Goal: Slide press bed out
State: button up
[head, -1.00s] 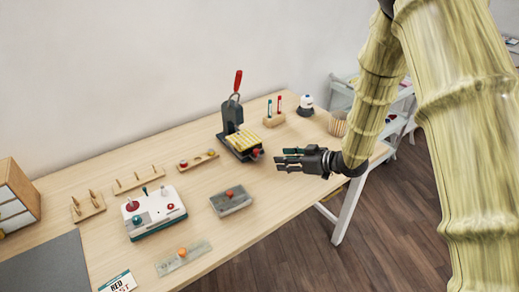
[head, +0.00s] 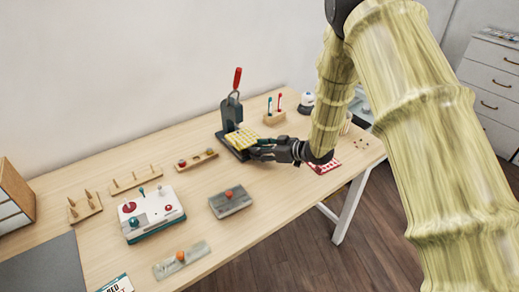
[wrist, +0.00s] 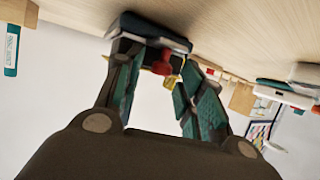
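The press (head: 230,110) stands upright at the back of the table, dark with a raised red handle (head: 237,80). Its yellow-striped bed (head: 240,138) sits at the foot of the press. My gripper (head: 256,149) is at the front edge of the bed, coming from the right. In the wrist view its two fingers are apart, with the bed's red knob (wrist: 162,67) between or just beyond their tips. I cannot tell whether they touch it. In the head view the gripper hides the knob.
A red-patterned piece (head: 325,165) lies under my arm. Bare table lies before the press.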

jog(key=shift+w+a+f, duration=0.15)
jog(key=shift+a, duration=0.2)
